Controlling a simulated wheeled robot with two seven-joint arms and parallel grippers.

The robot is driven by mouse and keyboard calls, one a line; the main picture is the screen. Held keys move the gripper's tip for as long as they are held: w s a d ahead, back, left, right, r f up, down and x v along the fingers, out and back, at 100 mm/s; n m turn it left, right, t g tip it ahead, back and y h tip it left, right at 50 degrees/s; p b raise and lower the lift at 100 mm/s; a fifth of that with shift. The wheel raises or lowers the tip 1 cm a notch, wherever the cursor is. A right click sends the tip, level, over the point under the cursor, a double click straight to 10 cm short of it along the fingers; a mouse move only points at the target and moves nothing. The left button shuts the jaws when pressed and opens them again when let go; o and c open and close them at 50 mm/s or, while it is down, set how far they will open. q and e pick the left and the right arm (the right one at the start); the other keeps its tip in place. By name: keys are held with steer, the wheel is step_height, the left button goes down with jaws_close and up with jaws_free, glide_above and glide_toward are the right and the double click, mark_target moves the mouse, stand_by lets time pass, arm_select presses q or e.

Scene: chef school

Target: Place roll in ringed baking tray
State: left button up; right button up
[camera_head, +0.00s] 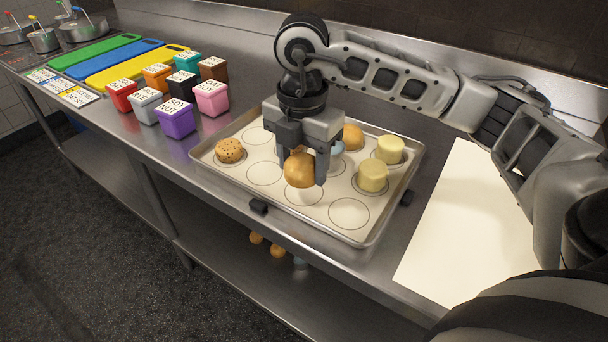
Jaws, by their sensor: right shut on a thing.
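The baking tray (340,232) lies on the steel counter, lined with a pale sheet printed with ringed circles. My right gripper (302,172) is over the middle of the tray, pointing down and shut on a golden-brown roll (300,171). I cannot tell whether the roll touches the sheet. A speckled cookie-like piece (229,150) sits in a ring at the tray's left. Two pale yellow pieces (373,176) stand at the right, and another brown roll (352,137) is behind my gripper. A bluish piece (337,147) is mostly hidden there. My left gripper is not in view.
Several small labelled coloured boxes (176,120) stand left of the tray. Cutting boards (133,65) and metal pots (44,41) are farther back left. A cream-coloured board or sheet (450,235) lies right of the tray. Empty rings (349,213) show at the tray's front.

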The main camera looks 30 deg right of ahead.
mark_target(304, 192)
steer(key=shift+w+d+f, duration=0.3)
steer(key=shift+d+f, duration=0.05)
steer(key=shift+f, duration=0.2)
steer(key=f, duration=0.3)
steer(key=shift+w+d+f+p, duration=0.1)
steer(key=shift+w+d+p, duration=0.1)
steer(key=shift+p, duration=0.2)
steer(key=shift+f, duration=0.25)
steer(key=shift+f, duration=0.2)
steer(key=o, duration=1)
steer(key=shift+c, duration=0.2)
steer(key=shift+r, duration=0.15)
